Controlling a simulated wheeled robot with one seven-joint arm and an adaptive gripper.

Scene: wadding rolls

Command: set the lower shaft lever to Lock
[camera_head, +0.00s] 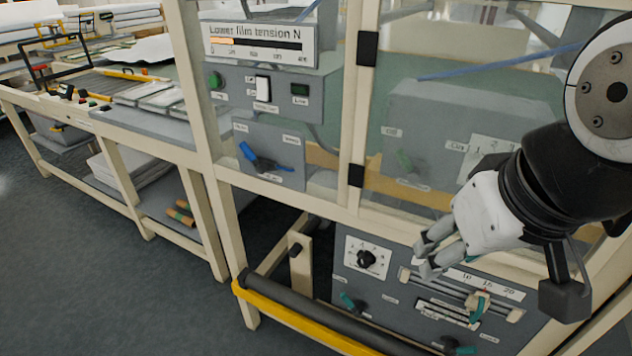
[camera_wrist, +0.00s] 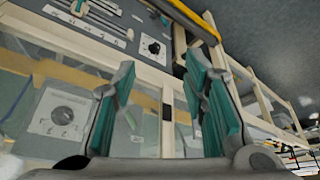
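The lower grey control panel (camera_head: 400,310) carries two small teal levers along its lower part, a left one (camera_head: 352,303) and a right one (camera_head: 458,346). Their labels are too small to read surely, so I cannot tell which is the lower shaft lever or its setting. The right lever is partly cut by the picture's bottom edge. My gripper (camera_head: 427,256) is in front of the machine, above the panel's slider area. In the wrist view, my gripper (camera_wrist: 165,75) has its two teal-padded fingers apart with nothing between them.
The lower panel also has a black knob (camera_head: 366,259) and a slider with a teal handle (camera_head: 477,304). A black roller (camera_head: 325,312) and yellow bar (camera_head: 290,318) jut out below left. A blue lever (camera_head: 262,160) sits on an upper panel. Open floor lies left.

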